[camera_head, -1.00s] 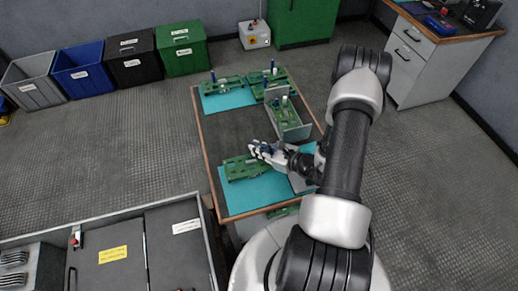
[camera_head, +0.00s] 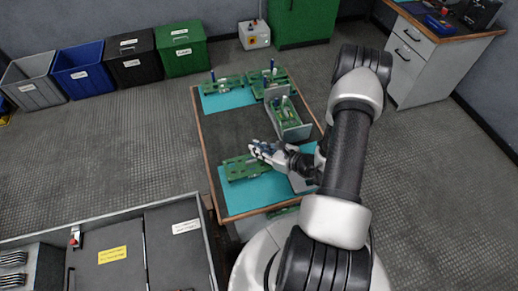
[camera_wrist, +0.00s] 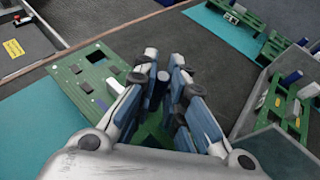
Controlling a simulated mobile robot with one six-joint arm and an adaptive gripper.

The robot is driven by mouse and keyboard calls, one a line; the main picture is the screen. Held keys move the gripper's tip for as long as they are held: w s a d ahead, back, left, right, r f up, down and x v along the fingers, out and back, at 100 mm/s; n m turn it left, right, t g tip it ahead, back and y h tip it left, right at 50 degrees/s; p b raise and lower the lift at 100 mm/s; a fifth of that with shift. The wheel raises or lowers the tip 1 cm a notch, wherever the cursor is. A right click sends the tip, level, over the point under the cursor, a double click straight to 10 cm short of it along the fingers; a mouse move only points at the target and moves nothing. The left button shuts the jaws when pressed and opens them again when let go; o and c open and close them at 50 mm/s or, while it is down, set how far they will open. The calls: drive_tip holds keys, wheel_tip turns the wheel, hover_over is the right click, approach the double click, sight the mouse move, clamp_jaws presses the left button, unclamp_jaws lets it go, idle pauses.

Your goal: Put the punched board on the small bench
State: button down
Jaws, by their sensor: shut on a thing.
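A green circuit board (camera_head: 236,170) lies on or just above the near teal mat of the central table; it also fills the left of the wrist view (camera_wrist: 85,80), with dark chips on it. My gripper (camera_head: 257,150) is over the board's right part. In the wrist view its fingers (camera_wrist: 164,65) are shut around a dark blue cylinder (camera_wrist: 158,90) that stands at the board. The fingers hide part of the board. I cannot tell which board is the punched one. The central table (camera_head: 225,135) has a dark top with a wooden edge.
A grey open box (camera_head: 290,125) with a green board inside stands right of my gripper. More green boards (camera_head: 222,82) with blue cylinders are at the table's far end. A drawer bench (camera_head: 420,55) is at top right. Bins (camera_head: 130,60) line the left wall. The table's middle is clear.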

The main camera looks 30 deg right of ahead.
drive_tip(key=shift+f+b, duration=0.55)
drive_tip(key=shift+f, duration=0.1)
idle(0.5)
drive_tip(key=c, duration=1.6)
unclamp_jaws()
drive_tip(key=shift+o, duration=0.2)
drive_tip(key=v, duration=1.2)
drive_tip(key=shift+r, duration=0.1)
